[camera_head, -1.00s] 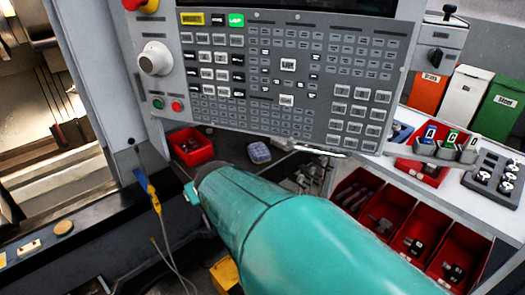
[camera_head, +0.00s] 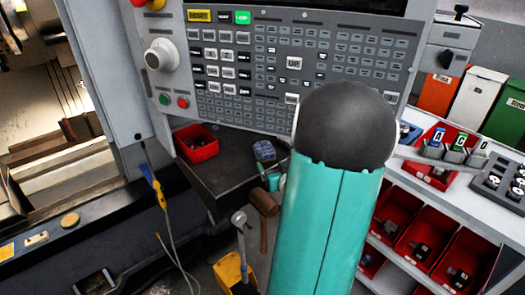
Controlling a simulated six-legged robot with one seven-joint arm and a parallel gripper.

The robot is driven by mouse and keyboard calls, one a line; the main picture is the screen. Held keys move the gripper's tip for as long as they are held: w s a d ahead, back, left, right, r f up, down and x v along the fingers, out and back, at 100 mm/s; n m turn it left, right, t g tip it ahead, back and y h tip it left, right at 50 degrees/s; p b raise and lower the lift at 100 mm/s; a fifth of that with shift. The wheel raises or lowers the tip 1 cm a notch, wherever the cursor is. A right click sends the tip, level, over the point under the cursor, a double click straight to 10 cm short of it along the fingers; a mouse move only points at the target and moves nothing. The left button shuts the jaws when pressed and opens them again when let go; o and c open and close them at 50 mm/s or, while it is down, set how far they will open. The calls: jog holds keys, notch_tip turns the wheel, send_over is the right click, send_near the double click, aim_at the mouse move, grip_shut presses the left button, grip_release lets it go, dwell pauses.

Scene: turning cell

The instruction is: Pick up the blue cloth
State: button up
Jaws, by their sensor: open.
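A small folded blue cloth (camera_head: 264,150) appears to lie on the dark shelf (camera_head: 225,172) below the control panel, just left of my arm. It shows as a mottled grey-blue bundle, clear of the red bin on the same shelf. My teal arm with its dark rounded joint rises through the middle right of the view. My gripper cannot be made out. A small teal part shows beside the shelf's right end, too hidden to identify.
A red bin (camera_head: 196,143) stands on the shelf's left. A wooden mallet (camera_head: 264,203) and a metal hammer (camera_head: 240,222) hang below the shelf. The control panel (camera_head: 250,70) overhangs it. Red bins (camera_head: 422,245) fill the rack at right.

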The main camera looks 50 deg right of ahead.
aim_at(266, 151)
jog(key=x, duration=1)
jog(key=shift+w+d, duration=0.15)
jog(key=shift+w, duration=0.1)
jog(key=c, duration=1.1)
jog(key=shift+r, duration=0.15)
jog(key=shift+c, duration=0.2)
